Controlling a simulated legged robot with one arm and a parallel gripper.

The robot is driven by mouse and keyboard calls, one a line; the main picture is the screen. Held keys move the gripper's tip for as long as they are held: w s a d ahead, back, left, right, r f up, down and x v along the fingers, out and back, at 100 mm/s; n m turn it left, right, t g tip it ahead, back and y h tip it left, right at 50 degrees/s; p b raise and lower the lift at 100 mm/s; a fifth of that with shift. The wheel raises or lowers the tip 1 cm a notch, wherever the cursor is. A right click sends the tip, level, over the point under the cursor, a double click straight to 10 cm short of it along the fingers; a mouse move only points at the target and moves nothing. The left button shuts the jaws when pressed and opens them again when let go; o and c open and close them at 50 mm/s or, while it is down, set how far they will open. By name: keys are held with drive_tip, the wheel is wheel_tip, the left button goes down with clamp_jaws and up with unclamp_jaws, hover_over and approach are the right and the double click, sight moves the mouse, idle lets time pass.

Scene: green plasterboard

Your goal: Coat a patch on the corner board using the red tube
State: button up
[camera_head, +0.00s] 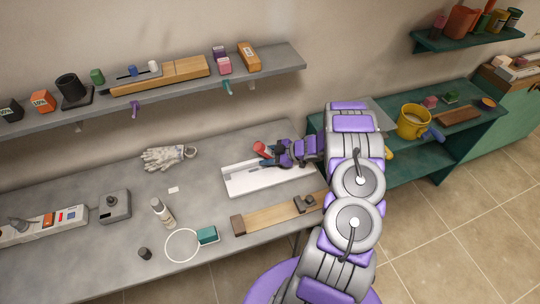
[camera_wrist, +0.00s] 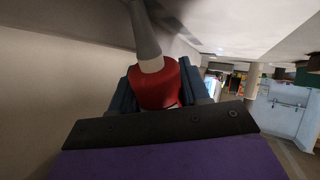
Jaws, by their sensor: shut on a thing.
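My gripper (camera_head: 266,156) is shut on the red tube (camera_head: 261,148) and holds it over the back edge of a white tray-like board (camera_head: 240,185) on the grey workbench. In the wrist view the red tube (camera_wrist: 156,88) sits between the blue fingers (camera_wrist: 158,95), with a pale collar and a grey tapered nozzle pointing to the top of the picture. I cannot tell whether the nozzle tip touches anything. I cannot tell for certain which thing is the corner board. My arm hides part of the bench's right end.
A loaded wall shelf (camera_head: 280,60) hangs behind. A yellow bucket (camera_head: 411,127) stands on the green bench at right.

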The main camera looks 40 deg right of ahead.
drive_tip(key=shift+w+a, duration=0.25)
drive_tip(key=shift+a, duration=0.7)
drive_tip(key=shift+w+a, duration=0.3)
drive_tip(key=shift+a, duration=0.6)
drive_tip(key=shift+w+a, duration=0.25)
drive_tip(key=shift+a, duration=0.7)
drive_tip(key=shift+w+a+f+b, duration=0.15)
drive_tip(key=shift+a+b, duration=0.2)
drive_tip(key=shift+a, duration=0.35)
drive_tip(key=shift+w+a+r, duration=0.15)
drive_tip(key=shift+w+a, duration=0.1)
drive_tip(key=shift+a, duration=0.45)
drive_tip(key=shift+w+a+r, duration=0.15)
drive_tip(key=shift+w+a, duration=0.05)
drive_tip(key=shift+a, duration=0.5)
drive_tip(key=shift+w+a+f, duration=0.15)
drive_tip(key=shift+w+a, duration=0.05)
drive_tip(key=shift+a, duration=0.5)
drive_tip(key=shift+w+a+f, duration=0.1)
drive_tip(key=shift+w+a, duration=0.05)
drive_tip(key=shift+a, duration=0.55)
drive_tip(key=shift+w+a+r, duration=0.1)
drive_tip(key=shift+w+a, duration=0.15)
drive_tip(key=shift+a, duration=0.45)
drive_tip(key=shift+w+a+r, duration=0.1)
drive_tip(key=shift+w+a, duration=0.1)
drive_tip(key=shift+a, duration=0.45)
drive_tip(key=shift+f, duration=0.15)
